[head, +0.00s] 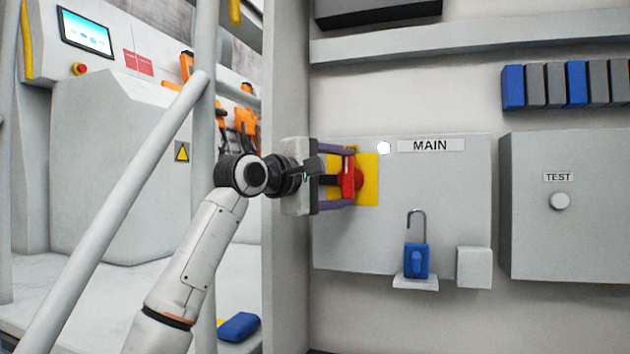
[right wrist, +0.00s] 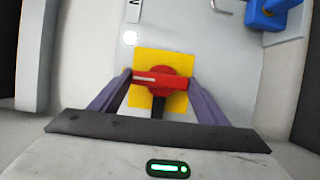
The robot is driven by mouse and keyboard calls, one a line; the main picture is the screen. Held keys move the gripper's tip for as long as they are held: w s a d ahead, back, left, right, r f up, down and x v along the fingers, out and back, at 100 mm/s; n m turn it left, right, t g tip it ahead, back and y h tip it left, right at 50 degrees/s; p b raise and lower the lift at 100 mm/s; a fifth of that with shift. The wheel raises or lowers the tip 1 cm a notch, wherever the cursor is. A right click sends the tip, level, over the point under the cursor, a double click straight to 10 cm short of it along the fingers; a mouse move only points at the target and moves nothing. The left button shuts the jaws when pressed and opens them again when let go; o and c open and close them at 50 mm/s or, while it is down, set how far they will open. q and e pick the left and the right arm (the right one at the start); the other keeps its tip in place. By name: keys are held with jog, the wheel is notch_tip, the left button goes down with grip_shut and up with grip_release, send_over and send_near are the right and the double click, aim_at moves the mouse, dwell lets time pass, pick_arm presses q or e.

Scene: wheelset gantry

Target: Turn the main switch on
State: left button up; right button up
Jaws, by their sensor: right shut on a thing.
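The main switch is a red rotary handle (head: 349,180) on a yellow plate (head: 369,181), on the grey panel labelled MAIN (head: 430,146). In the head view the red bar stands about upright. My right gripper (head: 350,176) reaches it from the left, with one finger above and one below. In the right wrist view the red handle (right wrist: 160,80) spans between the two fingertips, and the gripper is shut on it. A round white lamp (head: 383,148) sits beside the label and looks unlit or plain white. My left gripper is not in view.
A blue padlock (head: 416,261) with a raised shackle stands on a small shelf below the switch. A grey box (head: 474,267) is beside it. A TEST box (head: 566,206) is to the right. A grey post (head: 286,60) and slanted rail (head: 140,200) stand at left.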

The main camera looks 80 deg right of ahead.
jog(key=shift+s+f, duration=0.1)
dwell(0.3)
jog(key=o, duration=1.5)
jog(key=shift+a, duration=0.2)
jog(key=v, duration=1)
